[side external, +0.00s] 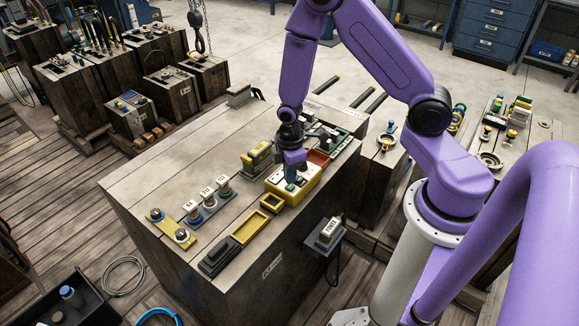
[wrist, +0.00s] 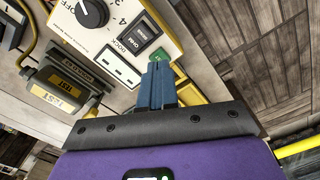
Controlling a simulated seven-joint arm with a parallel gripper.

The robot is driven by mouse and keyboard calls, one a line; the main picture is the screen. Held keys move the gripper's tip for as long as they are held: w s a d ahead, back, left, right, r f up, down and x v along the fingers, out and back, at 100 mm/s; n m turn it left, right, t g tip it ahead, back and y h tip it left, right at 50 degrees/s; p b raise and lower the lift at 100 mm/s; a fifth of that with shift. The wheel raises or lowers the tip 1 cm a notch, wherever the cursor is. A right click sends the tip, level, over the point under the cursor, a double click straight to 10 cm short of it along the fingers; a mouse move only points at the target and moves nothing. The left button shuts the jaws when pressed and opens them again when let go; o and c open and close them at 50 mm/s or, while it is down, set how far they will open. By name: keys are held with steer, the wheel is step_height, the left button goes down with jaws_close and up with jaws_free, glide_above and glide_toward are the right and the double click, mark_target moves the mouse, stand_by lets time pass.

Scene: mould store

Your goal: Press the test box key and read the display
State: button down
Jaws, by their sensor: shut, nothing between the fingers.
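The test box (side external: 304,186) is a yellow case with a white top panel, near the right edge of the wooden block top. A green key (wrist: 181,70) sits at the panel's edge, partly hidden by my fingers. My gripper (wrist: 157,68) is shut and empty, its blue fingertips over or against the green key; I cannot tell if they touch. It points down at the box in the side view (side external: 290,186).
A small device (side external: 328,232) sits on a side bracket. The block's left top is clear.

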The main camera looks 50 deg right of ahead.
steer(key=shift+r, duration=2.4)
steer(key=s+a+r, duration=0.2)
steer(key=s+r, duration=0.6)
steer(key=s, duration=0.2)
steer(key=s+a+r, duration=0.3)
steer(key=s+r, duration=0.6)
steer(key=s, duration=0.2)
steer(key=shift+s+a+r+n, duration=0.15)
steer(key=shift+s+a+n, duration=0.05)
steer(key=shift+s+n, duration=0.1)
steer(key=c, duration=1.8)
jaws_free()
